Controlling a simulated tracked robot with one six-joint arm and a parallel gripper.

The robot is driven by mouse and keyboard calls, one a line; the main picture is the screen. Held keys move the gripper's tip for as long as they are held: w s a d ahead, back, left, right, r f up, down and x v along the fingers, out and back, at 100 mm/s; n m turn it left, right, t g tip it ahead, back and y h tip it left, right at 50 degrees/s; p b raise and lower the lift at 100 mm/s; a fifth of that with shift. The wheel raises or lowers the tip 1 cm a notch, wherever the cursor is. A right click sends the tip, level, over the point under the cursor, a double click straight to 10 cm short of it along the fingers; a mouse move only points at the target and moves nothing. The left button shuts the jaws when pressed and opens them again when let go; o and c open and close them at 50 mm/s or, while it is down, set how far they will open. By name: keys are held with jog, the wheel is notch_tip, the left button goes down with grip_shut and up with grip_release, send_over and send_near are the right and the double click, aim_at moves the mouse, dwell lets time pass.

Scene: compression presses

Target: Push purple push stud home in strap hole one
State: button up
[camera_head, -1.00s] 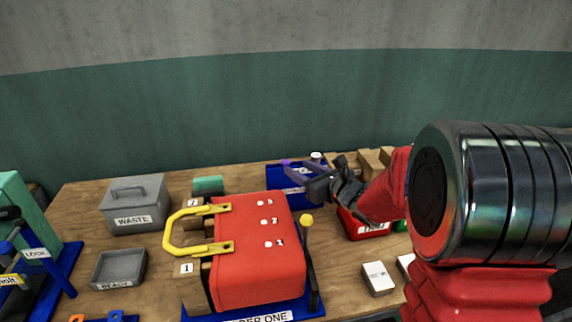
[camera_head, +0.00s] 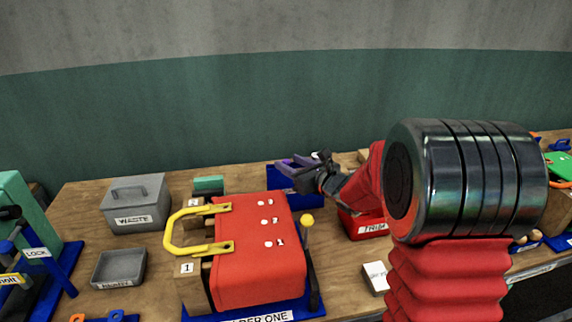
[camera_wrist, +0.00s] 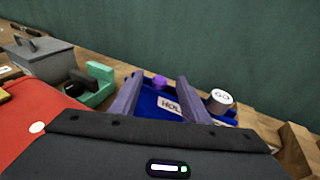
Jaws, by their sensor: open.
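The purple push stud (camera_wrist: 160,82) stands at the blue holder tray (camera_wrist: 150,103) and shows between my fingers in the wrist view. In the head view I cannot tell it from my fingers. My gripper (camera_head: 293,165) is open and empty, over the blue tray (camera_head: 283,179) behind the red block. The red block (camera_head: 258,280) lies on a blue base, with white marks numbered 3, 2 and 1 down its top; mark 1 (camera_head: 269,244) is nearest the front. A yellow handle-shaped strap (camera_head: 172,232) reaches onto its left side. I cannot make out the strap holes clearly.
A white-topped cylinder (camera_wrist: 220,99) stands at the tray, close to my right finger. A lever with a yellow knob (camera_head: 307,221) rises beside the red block. A red bin (camera_head: 372,228) sits right of it. A grey waste bin (camera_head: 135,205) and a grey tray (camera_head: 119,269) stand left.

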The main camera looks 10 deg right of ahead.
jog(key=shift+c, duration=0.4)
grip_shut()
dwell(0.4)
